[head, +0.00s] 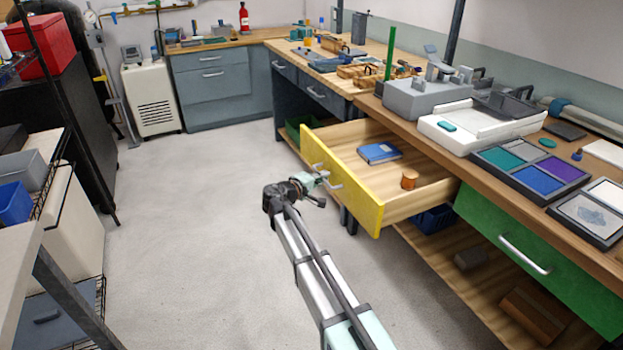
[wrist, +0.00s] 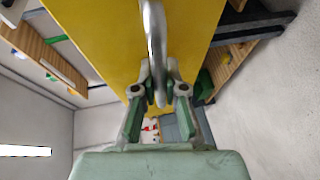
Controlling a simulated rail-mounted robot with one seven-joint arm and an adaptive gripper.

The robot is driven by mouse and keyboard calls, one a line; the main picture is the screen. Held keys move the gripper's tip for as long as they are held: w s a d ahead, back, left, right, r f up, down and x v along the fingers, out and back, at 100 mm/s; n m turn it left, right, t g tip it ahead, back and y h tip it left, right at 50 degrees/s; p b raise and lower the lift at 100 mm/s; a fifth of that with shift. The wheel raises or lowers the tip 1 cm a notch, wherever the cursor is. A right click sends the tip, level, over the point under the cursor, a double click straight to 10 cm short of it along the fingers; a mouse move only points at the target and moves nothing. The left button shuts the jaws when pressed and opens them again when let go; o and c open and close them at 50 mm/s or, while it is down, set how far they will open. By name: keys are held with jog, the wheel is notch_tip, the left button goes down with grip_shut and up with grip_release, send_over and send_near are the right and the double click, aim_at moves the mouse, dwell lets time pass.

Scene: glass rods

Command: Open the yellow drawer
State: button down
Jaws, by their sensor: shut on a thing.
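The yellow drawer (head: 343,183) stands pulled out from under the wooden workbench in the head view, with its inside showing. A blue book (head: 379,153) and a small orange-brown cylinder (head: 409,179) lie in it. Its metal handle (head: 327,178) is on the yellow front. My gripper (head: 322,178) is at this handle. In the wrist view the yellow front (wrist: 100,35) fills the upper middle, and the curved handle (wrist: 155,50) runs down between the fingers of my gripper (wrist: 160,95), which is shut on it.
A green drawer (head: 540,262) with its own handle is to the right, closed under the bench. A lower wooden shelf (head: 440,262) holds brown blocks. Grey floor (head: 190,230) is open to the left of the drawer. A shelf rack stands at far left.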

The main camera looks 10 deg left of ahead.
jog(key=shift+s+a, duration=0.25)
jog(key=shift+a, duration=0.2)
jog(key=c, duration=1.2)
grip_release()
jog(key=shift+s, duration=0.1)
jog(key=v, duration=1.1)
jog(key=shift+s+a+r, duration=0.15)
jog(key=shift+s+a, duration=0.1)
jog(key=shift+s, duration=0.05)
